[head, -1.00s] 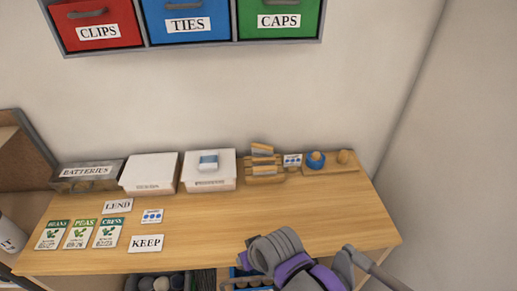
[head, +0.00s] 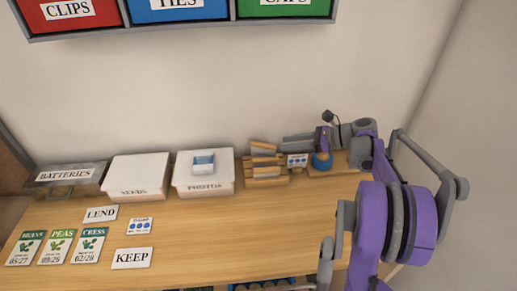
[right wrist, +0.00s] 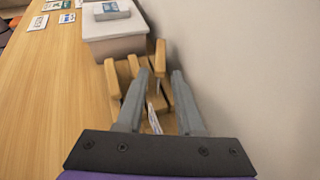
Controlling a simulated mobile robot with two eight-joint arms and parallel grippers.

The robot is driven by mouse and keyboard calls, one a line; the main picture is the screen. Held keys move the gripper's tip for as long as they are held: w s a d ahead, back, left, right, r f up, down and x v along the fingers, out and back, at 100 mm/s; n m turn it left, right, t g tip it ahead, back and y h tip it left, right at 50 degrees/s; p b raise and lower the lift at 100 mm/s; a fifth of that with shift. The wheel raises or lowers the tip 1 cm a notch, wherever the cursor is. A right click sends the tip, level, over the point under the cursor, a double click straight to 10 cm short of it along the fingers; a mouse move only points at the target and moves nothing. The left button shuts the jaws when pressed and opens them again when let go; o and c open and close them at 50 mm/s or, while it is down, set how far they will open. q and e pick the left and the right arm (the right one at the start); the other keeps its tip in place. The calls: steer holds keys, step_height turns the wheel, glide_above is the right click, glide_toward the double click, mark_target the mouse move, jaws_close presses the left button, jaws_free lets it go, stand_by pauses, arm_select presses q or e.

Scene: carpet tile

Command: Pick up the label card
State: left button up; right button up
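A small white card with blue dots (head: 298,160) stands at the back of the table, between the wooden block rack and a blue round item. In the right wrist view a thin white card (right wrist: 154,118), seen nearly edge-on, shows between my fingers. My right gripper (head: 300,140) reaches in from the right, just behind and above the card. It also shows in the right wrist view (right wrist: 160,75), with its fingers apart and no clear contact on the card. A similar dotted card (head: 139,226) lies flat on the table. My left gripper is not in view.
The wooden rack (head: 265,171) stands close to the fingers, beside a white PHOTOS box (head: 203,184). The blue item (head: 321,162) is on a wooden board by my wrist. LEND (head: 101,214) and KEEP (head: 131,258) cards lie at the front left. The wall is close behind.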

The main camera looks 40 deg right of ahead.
mark_target(269, 145)
steer(key=x, duration=0.9)
steer(key=shift+w+p, duration=0.25)
steer(key=shift+p, duration=0.1)
jaws_close()
steer(key=shift+s, duration=0.1)
